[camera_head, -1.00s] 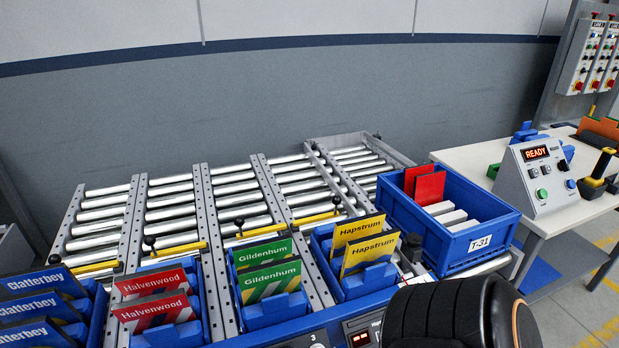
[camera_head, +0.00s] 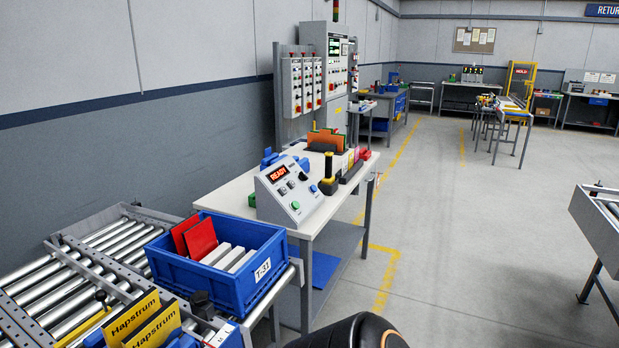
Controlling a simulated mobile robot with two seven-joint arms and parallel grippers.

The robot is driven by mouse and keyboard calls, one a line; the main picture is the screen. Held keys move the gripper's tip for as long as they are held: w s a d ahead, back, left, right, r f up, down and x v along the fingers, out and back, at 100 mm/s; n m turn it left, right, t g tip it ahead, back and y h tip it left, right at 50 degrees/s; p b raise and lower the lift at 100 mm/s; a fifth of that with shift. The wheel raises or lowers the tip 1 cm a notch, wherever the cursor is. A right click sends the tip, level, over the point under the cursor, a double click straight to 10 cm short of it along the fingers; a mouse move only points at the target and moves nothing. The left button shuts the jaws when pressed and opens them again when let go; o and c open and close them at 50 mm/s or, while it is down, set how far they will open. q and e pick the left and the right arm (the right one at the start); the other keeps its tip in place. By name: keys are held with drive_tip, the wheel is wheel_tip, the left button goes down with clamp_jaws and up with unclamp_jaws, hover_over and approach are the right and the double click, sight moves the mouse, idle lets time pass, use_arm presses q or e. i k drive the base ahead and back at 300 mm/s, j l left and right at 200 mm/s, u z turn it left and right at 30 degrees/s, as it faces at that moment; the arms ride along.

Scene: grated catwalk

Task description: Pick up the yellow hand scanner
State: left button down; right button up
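A dark rounded part of my own arm shows at the bottom edge, well short of the table. Neither of my grippers shows in this view.
A blue tote (camera_head: 262,272) labelled T-31, with red cards and white blocks, sits on the roller conveyor (camera_head: 60,275) before the table. Orange and green folders (camera_head: 325,140) stand behind the scanner. The floor (camera_head: 450,240) right of the table is clear.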

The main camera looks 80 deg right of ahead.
sight(329, 179)
drive_tip(key=z, duration=2.75)
drive_tip(key=u, duration=2.9)
drive_tip(key=k+l+z, duration=0.1)
drive_tip(key=l, duration=0.5)
drive_tip(key=k+l+z, duration=0.1)
drive_tip(key=l, duration=0.5)
drive_tip(key=k+l+z, duration=0.1)
drive_tip(key=l, duration=0.5)
